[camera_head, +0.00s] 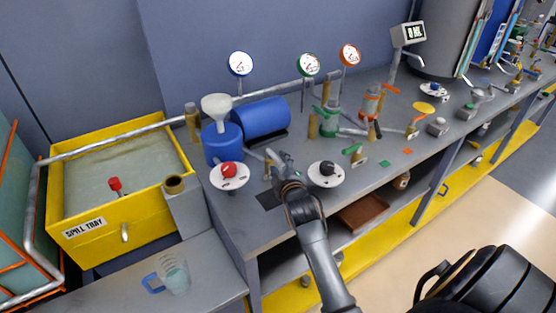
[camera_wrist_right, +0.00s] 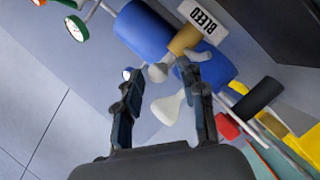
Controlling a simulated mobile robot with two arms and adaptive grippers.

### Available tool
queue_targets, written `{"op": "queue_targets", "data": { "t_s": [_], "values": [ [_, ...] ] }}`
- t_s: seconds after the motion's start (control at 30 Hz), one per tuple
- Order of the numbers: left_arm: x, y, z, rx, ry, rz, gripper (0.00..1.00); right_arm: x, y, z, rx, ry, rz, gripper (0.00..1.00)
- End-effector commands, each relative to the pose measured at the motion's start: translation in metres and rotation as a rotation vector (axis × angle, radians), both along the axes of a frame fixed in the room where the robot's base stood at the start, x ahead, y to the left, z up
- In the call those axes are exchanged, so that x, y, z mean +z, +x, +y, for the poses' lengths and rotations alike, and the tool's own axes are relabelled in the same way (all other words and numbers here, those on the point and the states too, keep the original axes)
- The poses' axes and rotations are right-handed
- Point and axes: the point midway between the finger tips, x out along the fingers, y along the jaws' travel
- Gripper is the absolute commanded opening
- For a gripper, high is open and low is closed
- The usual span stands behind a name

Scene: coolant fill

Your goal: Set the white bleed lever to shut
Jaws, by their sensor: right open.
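The bleed valve shows as a brass body (camera_wrist_right: 186,39) by the white BLEED label (camera_wrist_right: 202,20) in the right wrist view. My right gripper (camera_wrist_right: 160,76) is open around that part in the picture; contact cannot be told. In the head view my right gripper (camera_head: 273,160) is at the bench front beside the brass valve (camera_head: 267,171), and its fingers partly hide the lever. The lever's set position cannot be read. My left gripper is not in view.
A red knob on a white disc (camera_head: 229,174) stands close left, a black knob on a white disc (camera_head: 326,173) close right. The blue tank (camera_head: 222,145) with white funnel (camera_head: 216,106) and blue drum (camera_head: 261,116) stand behind. The yellow spill tray (camera_head: 100,232) is left.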

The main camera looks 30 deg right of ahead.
Motion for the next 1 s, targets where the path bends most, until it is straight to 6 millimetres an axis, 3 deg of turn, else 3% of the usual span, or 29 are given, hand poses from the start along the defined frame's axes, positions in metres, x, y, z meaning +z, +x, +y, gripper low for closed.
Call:
{"op": "queue_targets", "data": {
  "t_s": [0.2,0.57,0.77,1.0],
  "values": [
    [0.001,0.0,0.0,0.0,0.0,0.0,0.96,-0.005,0.021,-0.008,0.0,0.0,0.0,0.4],
    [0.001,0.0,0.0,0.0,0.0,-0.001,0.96,-0.006,0.025,-0.01,0.0,0.0,0.0,0.4],
    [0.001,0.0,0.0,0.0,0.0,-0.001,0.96,-0.006,0.025,-0.01,0.0,0.0,0.0,0.01],
    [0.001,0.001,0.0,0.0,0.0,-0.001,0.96,-0.006,0.024,-0.009,0.0,0.0,0.0,0.0]
  ]
}}
